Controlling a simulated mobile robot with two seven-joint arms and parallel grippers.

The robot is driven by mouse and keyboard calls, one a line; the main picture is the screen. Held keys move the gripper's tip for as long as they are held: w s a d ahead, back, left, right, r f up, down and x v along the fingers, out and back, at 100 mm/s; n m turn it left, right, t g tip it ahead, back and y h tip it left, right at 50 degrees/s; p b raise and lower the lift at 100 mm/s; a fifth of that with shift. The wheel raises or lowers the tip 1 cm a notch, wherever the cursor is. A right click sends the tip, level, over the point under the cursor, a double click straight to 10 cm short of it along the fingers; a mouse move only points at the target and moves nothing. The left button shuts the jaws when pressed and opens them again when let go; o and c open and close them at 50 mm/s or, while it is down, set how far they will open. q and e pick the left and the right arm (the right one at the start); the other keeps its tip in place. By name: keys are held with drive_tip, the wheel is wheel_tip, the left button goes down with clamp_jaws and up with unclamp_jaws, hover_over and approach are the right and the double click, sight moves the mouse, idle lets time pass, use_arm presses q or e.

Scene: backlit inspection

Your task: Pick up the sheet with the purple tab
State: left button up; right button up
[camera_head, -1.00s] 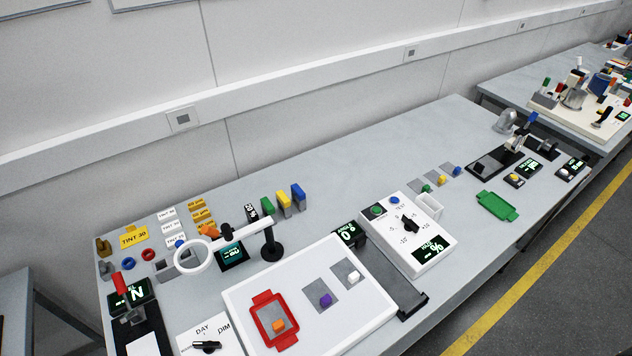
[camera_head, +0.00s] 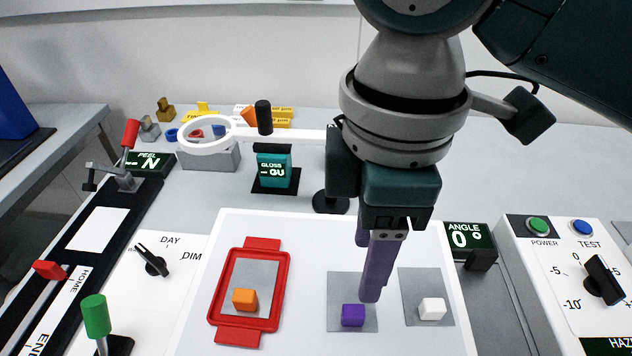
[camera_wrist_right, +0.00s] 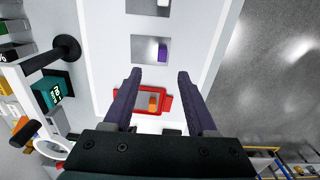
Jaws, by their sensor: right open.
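The grey sheet (camera_head: 340,290) with the purple tab (camera_head: 352,315) lies flat on the white panel, between the orange-tab and white-tab sheets. My right gripper (camera_head: 370,292) points down above it, its purple fingers overlapping the sheet's right part in the head view. In the right wrist view the two fingers (camera_wrist_right: 159,73) are spread and empty. There the sheet (camera_wrist_right: 144,47) and its purple tab (camera_wrist_right: 162,54) show just beyond the fingertips, apart from them. My left gripper is not in view.
A red frame (camera_head: 278,290) surrounds the sheet with the orange tab (camera_head: 245,299). The white-tab sheet (camera_head: 420,285) lies to the right. A ring magnifier (camera_head: 207,135) on a stand is behind the panel. A control box with a dial (camera_head: 603,280) stands right.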

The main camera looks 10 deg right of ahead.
hover_over(354, 309)
wheel_tip(354, 309, down, 4)
drive_tip(key=shift+w+d+f, duration=0.1)
drive_tip(key=shift+w+f, duration=0.05)
drive_tip(key=shift+f, duration=0.1)
drive_tip(key=f, duration=0.5)
drive_tip(key=shift+s+f+b, duration=0.25)
drive_tip(key=shift+b, duration=0.1)
clamp_jaws()
